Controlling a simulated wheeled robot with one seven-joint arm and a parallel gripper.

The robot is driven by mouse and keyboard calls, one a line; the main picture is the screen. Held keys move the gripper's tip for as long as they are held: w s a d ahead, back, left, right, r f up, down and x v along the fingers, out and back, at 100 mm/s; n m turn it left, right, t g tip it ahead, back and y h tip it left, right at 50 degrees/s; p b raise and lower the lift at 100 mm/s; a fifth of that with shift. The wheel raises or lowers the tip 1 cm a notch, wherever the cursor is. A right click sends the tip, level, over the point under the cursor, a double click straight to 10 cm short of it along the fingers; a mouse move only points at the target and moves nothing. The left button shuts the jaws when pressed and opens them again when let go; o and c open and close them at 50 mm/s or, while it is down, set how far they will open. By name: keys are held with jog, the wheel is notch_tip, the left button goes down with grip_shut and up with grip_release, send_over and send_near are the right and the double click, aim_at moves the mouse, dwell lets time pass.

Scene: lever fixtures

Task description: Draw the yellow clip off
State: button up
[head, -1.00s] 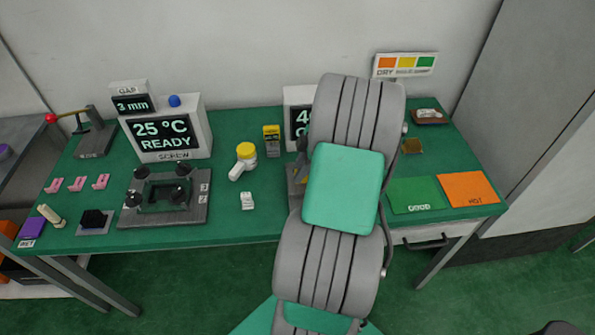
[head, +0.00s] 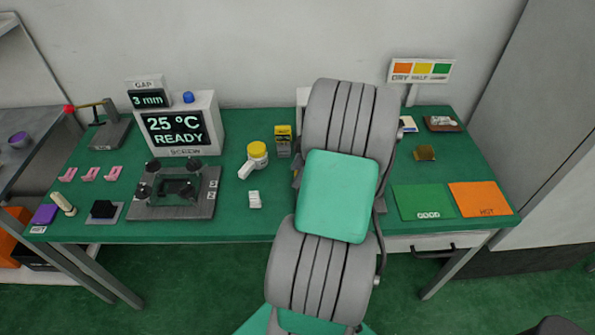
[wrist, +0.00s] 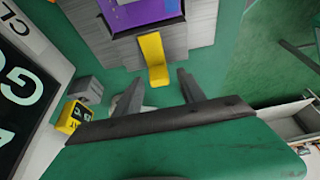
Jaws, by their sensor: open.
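The yellow clip (wrist: 154,58) shows in the wrist view as a bent strip on the edge of a grey stepped fixture (wrist: 90,20), below a purple piece (wrist: 140,14). My gripper (wrist: 160,88) is open and empty. I see no contact between finger and clip. In the head view my arm hides the gripper, the clip and most of this fixture.
A screen marked 25 °C READY (head: 175,128) and a dark clamp fixture (head: 175,195) are further left. Green (head: 423,200) and orange (head: 480,198) mats lie at right.

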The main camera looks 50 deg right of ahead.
jog(key=v, duration=0.7)
jog(key=shift+r, duration=0.4)
jog(key=shift+s+d, duration=0.1)
